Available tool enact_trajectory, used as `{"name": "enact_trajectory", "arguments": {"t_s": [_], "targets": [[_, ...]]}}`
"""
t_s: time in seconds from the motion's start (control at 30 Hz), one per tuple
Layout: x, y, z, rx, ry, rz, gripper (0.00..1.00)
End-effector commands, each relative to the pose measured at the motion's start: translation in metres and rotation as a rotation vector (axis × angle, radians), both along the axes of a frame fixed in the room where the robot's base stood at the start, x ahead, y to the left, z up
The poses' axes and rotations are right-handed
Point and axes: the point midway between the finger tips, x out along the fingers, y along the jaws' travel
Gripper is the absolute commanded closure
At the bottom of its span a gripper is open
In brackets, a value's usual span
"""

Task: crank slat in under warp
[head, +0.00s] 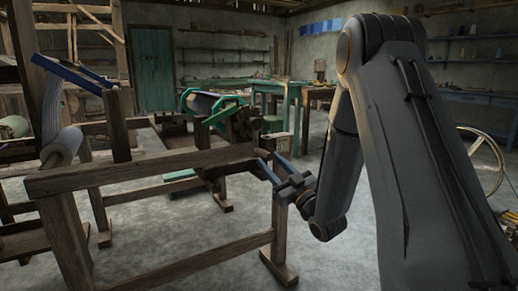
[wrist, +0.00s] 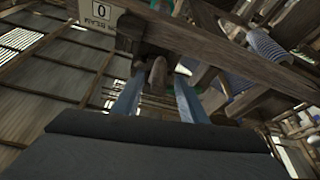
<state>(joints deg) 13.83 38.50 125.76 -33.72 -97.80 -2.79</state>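My gripper (head: 272,170) is at the right end of the loom's near wooden rail (head: 150,172). In the wrist view its two blue fingers (wrist: 158,100) stand apart. A rounded brown wooden piece (wrist: 157,73), perhaps the crank handle, shows between or beyond them; I cannot tell whether they touch it. At the left of the head view, pale warp threads (head: 50,108) run from a blue-edged bar (head: 70,72) down to a pale roll (head: 62,146). A striped roll (wrist: 266,45) shows in the wrist view. I cannot make out a slat for certain.
A white plate marked 0 (wrist: 100,12) is on the frame in the wrist view. A green-framed device (head: 208,105) stands behind the rail. A spoked wheel (head: 486,160) stands at right. Grey floor (head: 330,265) is open in front of the loom.

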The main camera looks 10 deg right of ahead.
Motion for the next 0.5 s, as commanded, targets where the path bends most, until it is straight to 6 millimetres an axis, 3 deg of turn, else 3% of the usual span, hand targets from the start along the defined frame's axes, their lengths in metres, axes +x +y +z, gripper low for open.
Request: {"name": "enact_trajectory", "arguments": {"t_s": [0.17, 0.5], "targets": [[0.006, 0.003, 0.006, 0.006, -0.026, 0.009, 0.61], [0.049, 0.021, 0.024, 0.007, -0.025, 0.009, 0.61]]}}
